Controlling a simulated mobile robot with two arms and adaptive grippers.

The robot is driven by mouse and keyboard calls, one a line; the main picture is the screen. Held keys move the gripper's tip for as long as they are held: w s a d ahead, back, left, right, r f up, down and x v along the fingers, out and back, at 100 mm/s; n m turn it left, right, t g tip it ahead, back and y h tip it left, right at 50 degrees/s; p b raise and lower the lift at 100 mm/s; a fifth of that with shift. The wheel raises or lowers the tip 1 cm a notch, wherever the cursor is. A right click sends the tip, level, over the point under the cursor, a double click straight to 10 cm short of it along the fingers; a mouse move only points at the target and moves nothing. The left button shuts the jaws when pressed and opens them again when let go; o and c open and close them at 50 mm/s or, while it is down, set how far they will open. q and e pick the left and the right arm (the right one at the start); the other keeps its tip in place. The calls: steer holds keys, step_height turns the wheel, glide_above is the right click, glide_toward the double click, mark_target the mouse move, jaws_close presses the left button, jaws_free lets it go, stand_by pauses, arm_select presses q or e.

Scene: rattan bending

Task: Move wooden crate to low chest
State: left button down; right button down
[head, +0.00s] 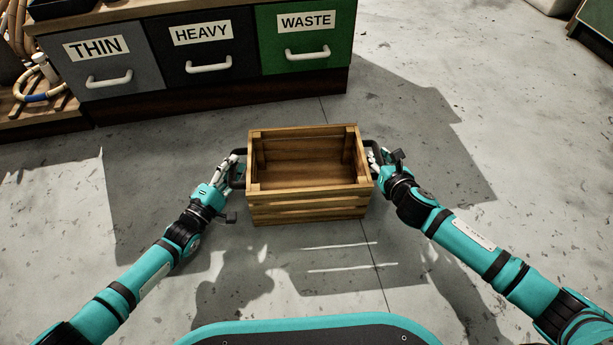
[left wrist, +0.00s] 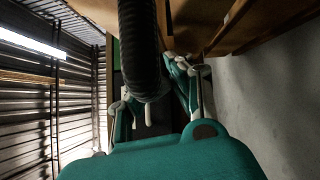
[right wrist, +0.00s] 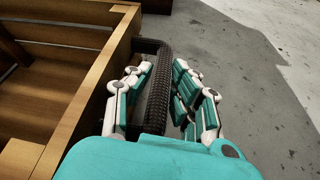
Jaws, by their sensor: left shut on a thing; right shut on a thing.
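The wooden crate (head: 308,208) is an open, empty slatted box held between my two arms in the middle of the head view. It has a dark handle on each short side. My left gripper (head: 235,171) is shut on the crate's left handle. My right gripper (head: 377,163) is shut on the right handle, and the right wrist view shows its fingers on both sides of the dark ribbed handle (right wrist: 152,95). The low chest (head: 200,65) stands beyond the crate, with grey, black and green drawers labelled THIN, HEAVY and WASTE.
A wooden rack (head: 45,112) with curved rattan pieces stands at the far left beside the chest. Grey concrete floor (head: 530,150) is open to the right and around the crate. The front edge of my own base shows at the bottom.

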arm_select(q)
steer(key=shift+r, duration=0.25)
arm_select(e)
steer(key=shift+r, duration=0.2)
